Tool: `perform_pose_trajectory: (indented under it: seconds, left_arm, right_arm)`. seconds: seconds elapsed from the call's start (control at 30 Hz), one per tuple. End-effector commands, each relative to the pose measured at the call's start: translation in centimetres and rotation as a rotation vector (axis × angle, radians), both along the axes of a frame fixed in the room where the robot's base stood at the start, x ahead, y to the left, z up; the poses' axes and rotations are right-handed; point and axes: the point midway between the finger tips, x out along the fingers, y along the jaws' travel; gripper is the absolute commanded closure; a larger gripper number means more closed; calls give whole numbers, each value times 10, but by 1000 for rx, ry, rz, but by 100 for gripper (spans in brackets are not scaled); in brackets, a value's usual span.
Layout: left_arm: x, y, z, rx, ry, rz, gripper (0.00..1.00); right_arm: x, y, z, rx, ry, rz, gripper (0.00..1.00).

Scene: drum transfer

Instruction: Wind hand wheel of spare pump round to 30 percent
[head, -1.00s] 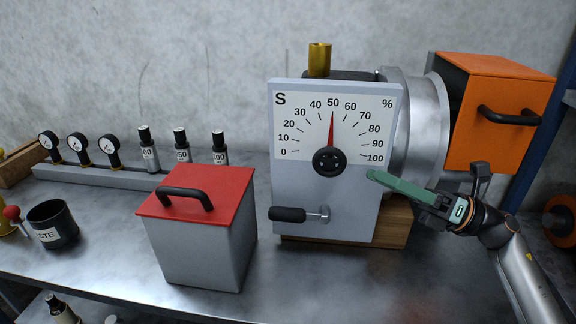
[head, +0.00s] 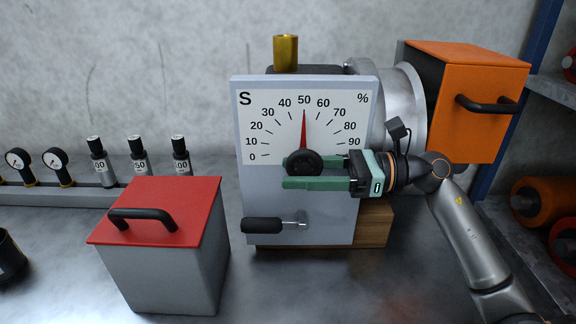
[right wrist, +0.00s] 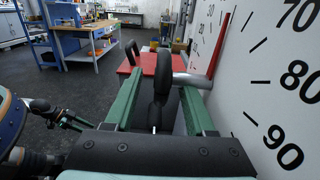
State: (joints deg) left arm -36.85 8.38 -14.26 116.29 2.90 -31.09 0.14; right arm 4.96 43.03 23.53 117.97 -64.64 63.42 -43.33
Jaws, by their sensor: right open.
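The spare pump's white dial plate (head: 268,120), marked S, runs from 0 to 100 percent. Its red pointer (head: 304,128) stands at about 50. The black hand wheel (head: 303,166) is below the pointer and shows edge-on in the right wrist view (right wrist: 163,95). My right gripper (head: 290,173) is open, with one green finger above and one below the wheel in the head view. The wheel lies between the fingers; contact cannot be told. A green-fingered part at the left of the right wrist view (right wrist: 68,119) looks like my left gripper; its jaw state is unclear.
A black-gripped crank handle (head: 265,225) sticks out below the wheel. A grey box with a red lid (head: 160,210) stands at front left. An orange box (head: 480,110) is on the right. Bare bench lies in front of the pump.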

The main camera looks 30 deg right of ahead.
Motion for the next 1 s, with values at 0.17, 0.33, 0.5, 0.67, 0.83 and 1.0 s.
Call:
perform_pose_trajectory:
  seconds: [0.17,0.33,0.5,0.67,0.83,1.0]
  left_arm:
    - [0,0,1,1,4,-2,50]
    - [2,-1,1,1,2,-2,50]
    - [2,-1,2,-1,0,-2,50]
    - [3,-2,3,-2,-3,-1,50]
    - [3,-2,4,-4,-5,-1,50]
    - [4,-3,5,-5,-6,-1,50]
  right_arm:
    - [8,14,1,3,1,0,45]
    - [11,17,0,2,0,-1,45]
    - [11,17,0,2,0,-1,45]
    - [11,17,0,2,1,-1,60]
    - [11,17,0,2,1,-1,79]
    - [11,17,0,2,1,-1,98]
